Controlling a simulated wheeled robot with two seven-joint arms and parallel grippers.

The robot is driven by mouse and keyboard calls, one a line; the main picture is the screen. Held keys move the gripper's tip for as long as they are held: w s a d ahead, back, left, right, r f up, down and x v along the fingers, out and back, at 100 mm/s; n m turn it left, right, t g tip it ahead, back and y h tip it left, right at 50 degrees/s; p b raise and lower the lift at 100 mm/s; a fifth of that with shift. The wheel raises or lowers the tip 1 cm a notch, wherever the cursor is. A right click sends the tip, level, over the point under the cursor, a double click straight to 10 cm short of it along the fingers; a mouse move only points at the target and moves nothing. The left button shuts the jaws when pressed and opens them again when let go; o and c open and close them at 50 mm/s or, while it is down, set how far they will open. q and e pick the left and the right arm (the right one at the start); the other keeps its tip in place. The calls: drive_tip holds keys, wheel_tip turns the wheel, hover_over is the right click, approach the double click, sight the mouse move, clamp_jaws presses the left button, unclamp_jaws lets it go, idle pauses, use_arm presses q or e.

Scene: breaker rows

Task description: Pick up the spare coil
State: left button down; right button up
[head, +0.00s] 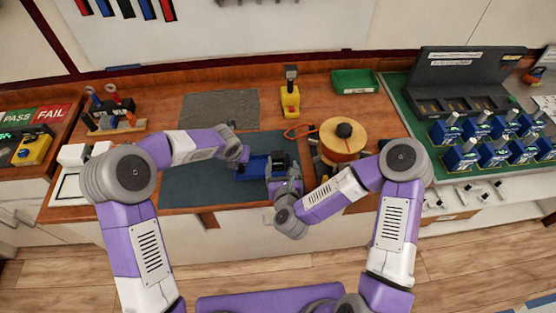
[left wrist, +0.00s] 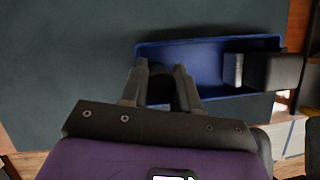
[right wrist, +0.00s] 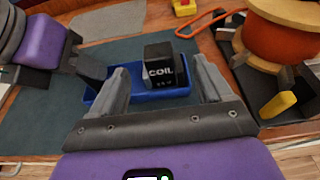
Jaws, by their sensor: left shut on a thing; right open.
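The spare coil is a black block marked COIL (right wrist: 162,66), standing in the right part of a blue tray (right wrist: 152,97) on the dark mat. The tray also shows in the head view (head: 252,167) and the left wrist view (left wrist: 195,55). My left gripper (left wrist: 163,85) is shut at the tray's left end, with a dark part between its fingers; it appears to hold the tray there. My right gripper (right wrist: 162,80) is open, its fingers apart to either side of the coil in its view. Whether they touch it I cannot tell.
A copper-orange spool (head: 342,142) stands close right of the tray, with an orange cord beside it. A yellow device (head: 290,98) and a green bin (head: 354,81) stand behind. Several blue breakers stand on the green mat (head: 412,115) at right. The dark mat left of the tray is clear.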

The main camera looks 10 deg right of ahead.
sight(278, 155)
drive_tip(key=x, duration=0.8)
drive_tip(key=shift+w+a+f, duration=0.1)
drive_tip(key=shift+w+a, duration=0.05)
drive_tip(key=shift+a, duration=0.05)
drive_tip(key=shift+c, duration=0.4)
clamp_jaws()
